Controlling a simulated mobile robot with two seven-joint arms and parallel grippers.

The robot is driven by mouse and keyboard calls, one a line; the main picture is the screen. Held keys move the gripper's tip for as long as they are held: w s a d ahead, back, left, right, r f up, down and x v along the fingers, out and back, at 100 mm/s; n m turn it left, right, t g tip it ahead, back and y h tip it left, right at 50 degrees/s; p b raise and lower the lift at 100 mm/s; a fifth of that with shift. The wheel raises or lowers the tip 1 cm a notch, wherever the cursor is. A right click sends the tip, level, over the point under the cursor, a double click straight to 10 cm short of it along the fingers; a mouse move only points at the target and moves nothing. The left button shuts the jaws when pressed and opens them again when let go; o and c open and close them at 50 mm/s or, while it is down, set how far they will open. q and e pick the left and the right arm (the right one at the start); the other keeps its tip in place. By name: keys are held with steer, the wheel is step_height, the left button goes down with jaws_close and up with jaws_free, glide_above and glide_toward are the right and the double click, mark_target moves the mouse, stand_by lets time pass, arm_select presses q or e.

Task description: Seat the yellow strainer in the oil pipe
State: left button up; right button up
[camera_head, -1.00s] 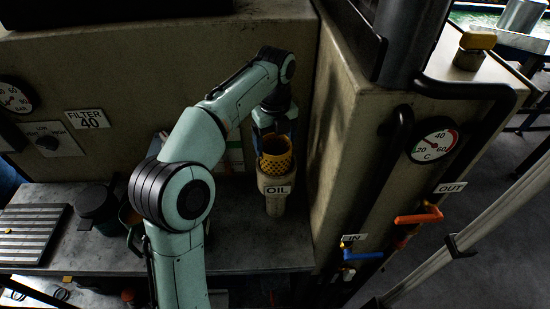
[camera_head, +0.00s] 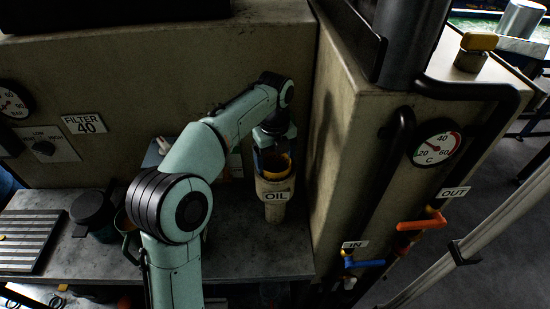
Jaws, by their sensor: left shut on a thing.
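The yellow strainer (camera_head: 282,166) is at the mouth of the beige oil pipe (camera_head: 274,211), which has an "OIL" label. Most of its mesh body is hidden inside the pipe, and a yellow edge shows above the pipe's rim. My left gripper (camera_head: 270,157) is above the pipe, shut on the strainer. I cannot tell if the strainer is fully down. My right gripper is not in view.
A beige block with a temperature gauge (camera_head: 436,148), an orange valve handle (camera_head: 421,221) and a blue one (camera_head: 362,262) stands right of the pipe. A dark lidded pot (camera_head: 92,208) and a ribbed tray (camera_head: 27,238) are on the bench at left.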

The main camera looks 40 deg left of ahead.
arm_select(q)
steer(key=shift+s+d+f, duration=0.1)
steer(key=shift+s+f, duration=0.05)
steer(key=shift+f, duration=0.55)
steer(key=o, duration=1.2)
steer(key=shift+f, duration=0.1)
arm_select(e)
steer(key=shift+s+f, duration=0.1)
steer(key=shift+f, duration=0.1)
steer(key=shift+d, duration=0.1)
arm_select(q)
step_height(320, 180, up, 14)
steer(key=p, duration=0.4)
steer(key=shift+f, duration=0.15)
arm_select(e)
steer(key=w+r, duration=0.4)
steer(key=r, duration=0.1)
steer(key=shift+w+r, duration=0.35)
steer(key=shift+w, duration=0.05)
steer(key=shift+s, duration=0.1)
